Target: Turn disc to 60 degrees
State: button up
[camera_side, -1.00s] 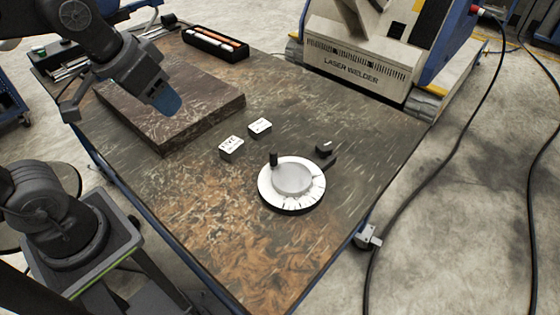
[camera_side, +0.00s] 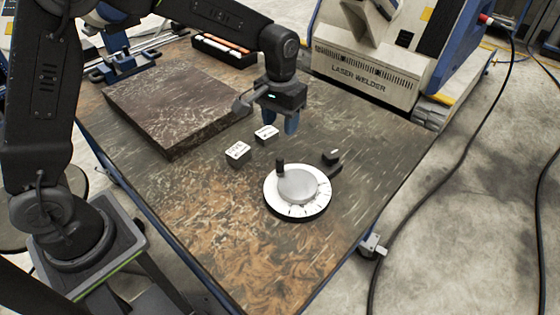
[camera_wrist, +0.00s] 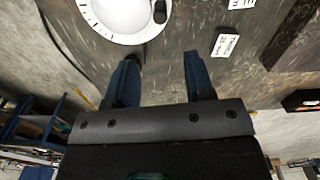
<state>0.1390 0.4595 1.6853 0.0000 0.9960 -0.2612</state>
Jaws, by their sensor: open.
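The disc (camera_side: 303,212) is a white round dial with black tick marks and a raised grey hub, lying on the table. A black upright peg (camera_side: 281,166) stands near its far left rim. A small black pointer block (camera_side: 331,157) sits beside the disc at its far right. In the wrist view the disc (camera_wrist: 100,20) is cut off by the top edge, with the peg (camera_wrist: 159,12) at its right. My gripper (camera_side: 282,122) points down above the table, behind the disc and apart from it. Its blue fingers (camera_wrist: 160,58) are spread with nothing between them.
Two small white-topped label blocks, one nearer (camera_side: 237,153) and one farther (camera_side: 266,135), stand left of the disc. A thick dark slab (camera_side: 175,100) lies at the left. A tray of markers (camera_side: 224,50) and a laser welder (camera_side: 370,65) are behind. The table front is clear.

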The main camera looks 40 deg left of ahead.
aim_at(280, 158)
notch_tip(280, 158, down, 13)
jog(key=shift+f, duration=0.1)
dwell(0.3)
jog(key=shift+c, duration=0.3)
grip_shut()
